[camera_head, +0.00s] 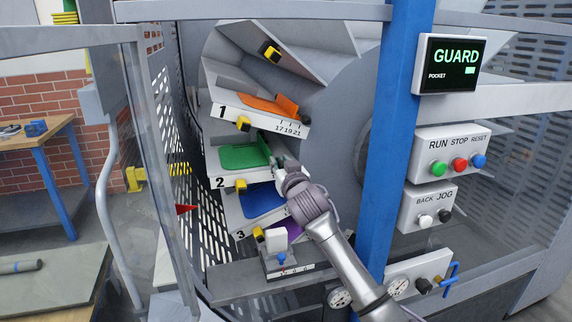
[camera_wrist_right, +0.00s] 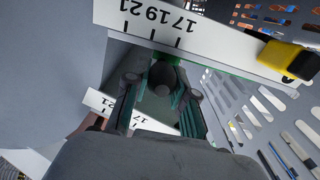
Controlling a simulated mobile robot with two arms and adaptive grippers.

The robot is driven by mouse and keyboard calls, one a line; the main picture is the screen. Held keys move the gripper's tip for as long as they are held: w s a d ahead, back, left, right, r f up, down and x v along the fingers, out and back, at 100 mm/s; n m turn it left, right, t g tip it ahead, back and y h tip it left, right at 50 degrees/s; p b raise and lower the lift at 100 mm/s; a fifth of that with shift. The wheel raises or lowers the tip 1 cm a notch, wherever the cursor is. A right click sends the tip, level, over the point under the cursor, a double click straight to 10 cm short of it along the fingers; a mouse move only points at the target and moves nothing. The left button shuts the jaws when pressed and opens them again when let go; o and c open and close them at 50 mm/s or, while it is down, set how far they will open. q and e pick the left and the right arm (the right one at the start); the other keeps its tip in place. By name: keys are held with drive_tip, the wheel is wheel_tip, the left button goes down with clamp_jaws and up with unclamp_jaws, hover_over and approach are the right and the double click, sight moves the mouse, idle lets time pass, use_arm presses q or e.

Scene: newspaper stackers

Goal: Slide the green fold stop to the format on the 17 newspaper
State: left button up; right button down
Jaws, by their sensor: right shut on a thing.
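The green fold stop (camera_head: 243,156) lies in pocket 2 of the drum, between an orange one above and a blue one below. My right gripper (camera_head: 281,166) reaches in from the lower right and is shut on it at the right end of the pocket. In the right wrist view a dark round knob (camera_wrist_right: 163,78) sits between the fingers, with green just behind it. A white scale plate (camera_wrist_right: 205,40) marked 17, 19, 21 runs across the top of that view. Which mark the stop lines up with cannot be told. My left gripper is out of view.
The orange stop (camera_head: 262,103) and blue stop (camera_head: 262,200) are close above and below. A blue post (camera_head: 392,140) stands right of the drum, with a GUARD display (camera_head: 448,64) and button boxes. A mesh guard panel (camera_head: 165,150) is at left.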

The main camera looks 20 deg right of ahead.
drive_tip(key=c, duration=1.3)
unclamp_jaws()
drive_tip(key=shift+a, duration=0.2)
drive_tip(key=o, duration=0.3)
drive_tip(key=shift+a, duration=0.2)
drive_tip(key=shift+o, duration=0.2)
drive_tip(key=shift+d, duration=0.15)
drive_tip(key=shift+s, duration=0.25)
drive_tip(key=s, duration=1.1)
drive_tip(key=shift+s, duration=0.3)
drive_tip(key=shift+d, duration=0.1)
